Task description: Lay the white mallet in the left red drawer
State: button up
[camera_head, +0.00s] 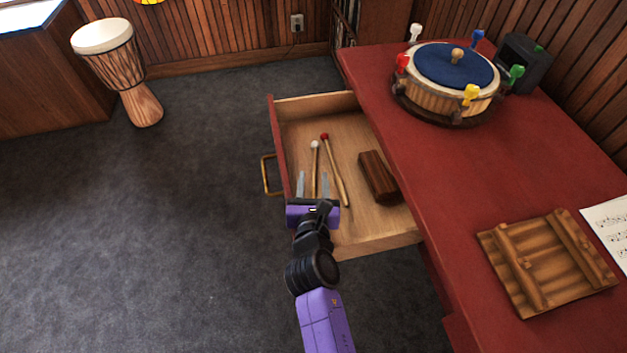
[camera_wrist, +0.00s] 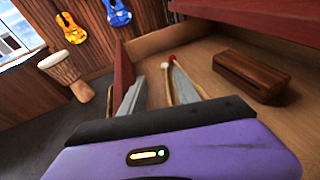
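The open red drawer (camera_head: 279,150) juts out from the left side of the red table. The white mallet (camera_head: 314,147) is in it, its pale stick pointing toward my gripper; it also shows in the wrist view (camera_wrist: 165,68). A red-headed mallet (camera_head: 325,137) lies just right of it, and in the wrist view (camera_wrist: 172,58) its stick runs partly behind my right finger. My gripper (camera_head: 313,175) is over the drawer's near left part. Its two grey fingers are apart, with the white mallet's stick between them and no clear contact. The stick's lower end is hidden by my gripper.
A dark wooden block (camera_head: 378,177) lies in the drawer's right part. The red tabletop (camera_head: 430,165) holds a blue-topped drum (camera_head: 457,65) with colored pegs and a wooden rack (camera_head: 545,262). A goblet drum (camera_head: 120,70) stands on the floor at the back left. The floor left of the drawer is clear.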

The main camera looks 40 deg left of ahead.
jog(key=shift+g+h, duration=0.5)
jog(key=shift+h, duration=0.2)
jog(key=f, duration=0.3)
jog(key=s+d+f, duration=0.1)
jog(key=f, duration=0.2)
jog(key=d+f, duration=0.1)
jog(key=f, duration=0.1)
jog(key=shift+s+d+f, duration=0.1)
jog(key=shift+s+f, duration=0.2)
jog(key=shift+f, duration=0.1)
jog(key=s+d+r+p, duration=0.1)
jog(key=s+r, duration=0.1)
jog(key=r, duration=0.3)
jog(key=s+d+r+t+y+p, duration=0.1)
jog(key=s+r+p, duration=0.1)
jog(key=r, duration=0.3)
jog(key=shift+s+d+r, duration=0.15)
jog(key=shift+s+d, duration=0.05)
jog(key=shift+s, duration=0.1)
